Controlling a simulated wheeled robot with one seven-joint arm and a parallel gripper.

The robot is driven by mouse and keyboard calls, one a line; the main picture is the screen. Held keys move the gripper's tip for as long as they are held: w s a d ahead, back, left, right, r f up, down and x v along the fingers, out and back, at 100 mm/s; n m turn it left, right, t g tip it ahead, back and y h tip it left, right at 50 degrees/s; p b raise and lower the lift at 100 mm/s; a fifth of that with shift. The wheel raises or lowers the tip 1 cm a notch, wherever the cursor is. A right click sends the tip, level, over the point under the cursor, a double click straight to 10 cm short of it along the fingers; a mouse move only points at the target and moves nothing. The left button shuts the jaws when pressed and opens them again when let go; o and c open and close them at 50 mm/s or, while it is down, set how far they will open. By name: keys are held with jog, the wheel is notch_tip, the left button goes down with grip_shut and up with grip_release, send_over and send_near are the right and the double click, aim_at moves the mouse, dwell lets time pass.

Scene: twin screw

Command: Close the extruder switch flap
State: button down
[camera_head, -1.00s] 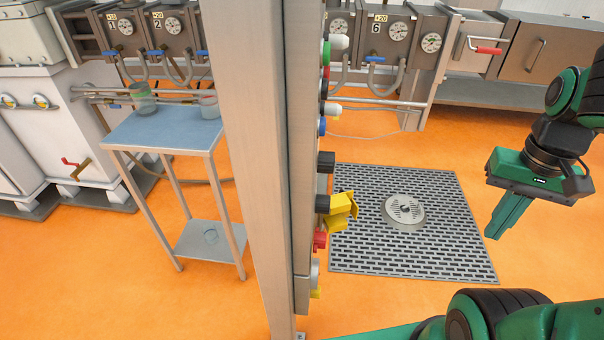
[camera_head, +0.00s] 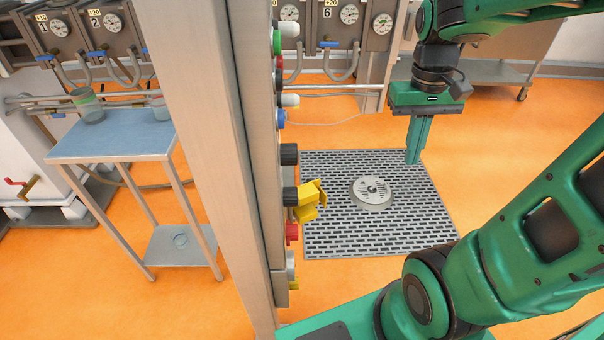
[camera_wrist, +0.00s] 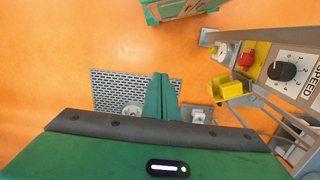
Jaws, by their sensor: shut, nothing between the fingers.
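The yellow extruder switch flap (camera_head: 310,200) stands out from the right side of the control column in the head view, swung open. In the wrist view the yellow flap (camera_wrist: 228,89) shows at the right, beside a red button (camera_wrist: 246,59) and the black speed knob (camera_wrist: 282,71). My gripper (camera_head: 415,158) points down, shut and empty, to the right of the flap and apart from it. In the wrist view its closed fingers (camera_wrist: 161,92) are left of the flap.
The tall metal control column (camera_head: 215,140) carries several knobs and buttons along its right side. A floor grate (camera_head: 330,235) with a round drain (camera_head: 371,192) lies below. A blue-topped table (camera_head: 110,140) with cups stands left of the column. Machines with gauges line the back.

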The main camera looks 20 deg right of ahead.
jog(key=w+a+f+n, duration=0.2)
jog(key=w+a, duration=0.2)
jog(key=w, duration=0.5)
jog(key=w+a+f+n, duration=0.15)
jog(key=w+a, duration=0.25)
jog(key=w, duration=0.4)
jog(key=w+a+f+n+g, duration=0.2)
jog(key=w+a+f+n, duration=0.2)
jog(key=w+a+f, duration=0.45)
jog(key=s+x, duration=0.2)
jog(key=x, duration=0.7)
jog(key=shift+a, duration=0.3)
jog(key=shift+s, duration=0.1)
